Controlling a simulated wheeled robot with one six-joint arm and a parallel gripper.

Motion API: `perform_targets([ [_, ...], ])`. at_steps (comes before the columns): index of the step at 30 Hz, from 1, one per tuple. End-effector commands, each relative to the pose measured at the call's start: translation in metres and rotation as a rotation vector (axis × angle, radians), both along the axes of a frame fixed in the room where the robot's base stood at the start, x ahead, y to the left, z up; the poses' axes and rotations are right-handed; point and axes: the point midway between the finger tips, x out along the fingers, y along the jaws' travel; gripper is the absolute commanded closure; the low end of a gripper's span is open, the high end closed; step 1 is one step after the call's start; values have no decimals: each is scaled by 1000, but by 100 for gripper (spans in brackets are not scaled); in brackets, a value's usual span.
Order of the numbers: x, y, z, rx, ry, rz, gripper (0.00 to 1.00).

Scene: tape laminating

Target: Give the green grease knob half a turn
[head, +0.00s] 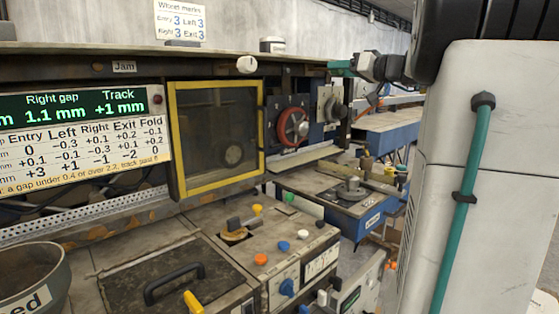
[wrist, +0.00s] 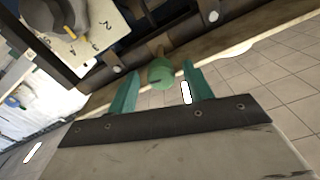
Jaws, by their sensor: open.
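The green grease knob (wrist: 161,75) shows in the wrist view as a round, dull green knob on a short stem at the edge of a long rail. My gripper (wrist: 161,69) has its two teal fingers apart, one on each side of the knob in the picture. A gap shows between the knob and each finger, and I cannot tell how deep the knob sits between them. In the head view my gripper (head: 338,68) points left at the machine's upper right end, and I cannot make out the knob there.
A pale plate with a numbered dial (wrist: 85,25) lies close to the knob in the wrist view. In the head view a red handwheel (head: 293,127) and a yellow-framed window (head: 217,137) are left of my gripper. A console with coloured knobs (head: 270,250) stands lower. Tiled floor is open below.

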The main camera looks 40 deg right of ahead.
Motion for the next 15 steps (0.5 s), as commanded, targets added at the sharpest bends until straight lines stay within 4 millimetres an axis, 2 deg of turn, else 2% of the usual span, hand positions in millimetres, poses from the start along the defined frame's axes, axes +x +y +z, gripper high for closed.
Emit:
perform_targets([
  [6, 40, 5, 0, 0, 0, 4, 49],
  [12, 34, 4, 1, -282, -23, 0, 49],
  [15, 10, 1, 1, -278, -22, -4, 49],
])
